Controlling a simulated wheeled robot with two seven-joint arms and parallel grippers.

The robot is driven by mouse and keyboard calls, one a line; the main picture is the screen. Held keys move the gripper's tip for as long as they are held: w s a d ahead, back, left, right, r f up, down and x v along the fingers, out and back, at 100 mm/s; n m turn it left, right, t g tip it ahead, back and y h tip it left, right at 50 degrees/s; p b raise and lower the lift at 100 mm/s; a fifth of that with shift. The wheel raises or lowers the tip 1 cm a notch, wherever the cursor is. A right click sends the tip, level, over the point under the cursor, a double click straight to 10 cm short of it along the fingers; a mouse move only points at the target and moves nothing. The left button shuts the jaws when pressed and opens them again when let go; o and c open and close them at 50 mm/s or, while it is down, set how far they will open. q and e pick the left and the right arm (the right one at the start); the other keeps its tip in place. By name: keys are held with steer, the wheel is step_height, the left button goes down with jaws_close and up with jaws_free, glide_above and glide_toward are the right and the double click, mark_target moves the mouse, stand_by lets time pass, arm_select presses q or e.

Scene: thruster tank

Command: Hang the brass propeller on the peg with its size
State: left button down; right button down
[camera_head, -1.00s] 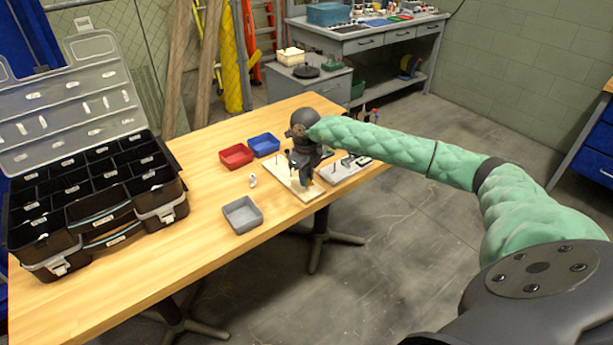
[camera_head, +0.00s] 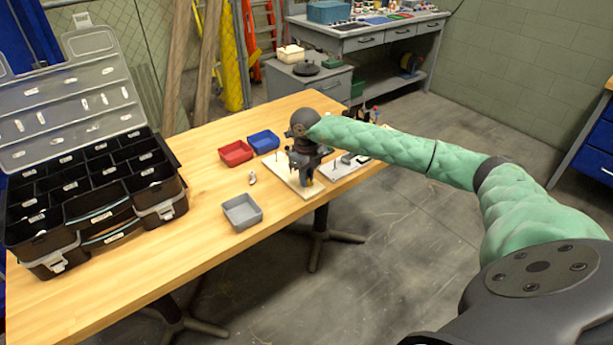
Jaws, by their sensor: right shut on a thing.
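My right gripper (camera_head: 305,176) is at the end of the green-sleeved arm, low over the white peg board (camera_head: 283,171) on the wooden table. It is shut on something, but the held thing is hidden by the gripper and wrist. I cannot make out the brass propeller for certain. Thin upright pegs show on the board, one near its far left end (camera_head: 277,155); others are hidden behind the gripper. My left gripper is not in view.
A red bin (camera_head: 236,153), a blue bin (camera_head: 263,142) and a grey bin (camera_head: 242,212) stand left of the board. A small metallic piece (camera_head: 252,178) lies between. A second pale board (camera_head: 345,165) is on the right. An open black organizer (camera_head: 85,210) fills the table's left.

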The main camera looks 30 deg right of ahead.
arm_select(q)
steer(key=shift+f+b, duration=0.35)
arm_select(e)
steer(key=shift+f, duration=0.3)
steer(key=c, duration=1.2)
jaws_free()
step_height(320, 180, up, 6)
steer(key=shift+r+b, duration=0.25)
steer(key=shift+b, duration=0.5)
steer(key=shift+r, duration=0.8)
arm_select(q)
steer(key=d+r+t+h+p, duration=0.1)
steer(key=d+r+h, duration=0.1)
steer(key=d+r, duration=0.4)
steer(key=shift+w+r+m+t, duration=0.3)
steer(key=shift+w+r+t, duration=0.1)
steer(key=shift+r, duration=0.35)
arm_select(e)
step_height(320, 180, up, 4)
steer(key=shift+f, duration=0.15)
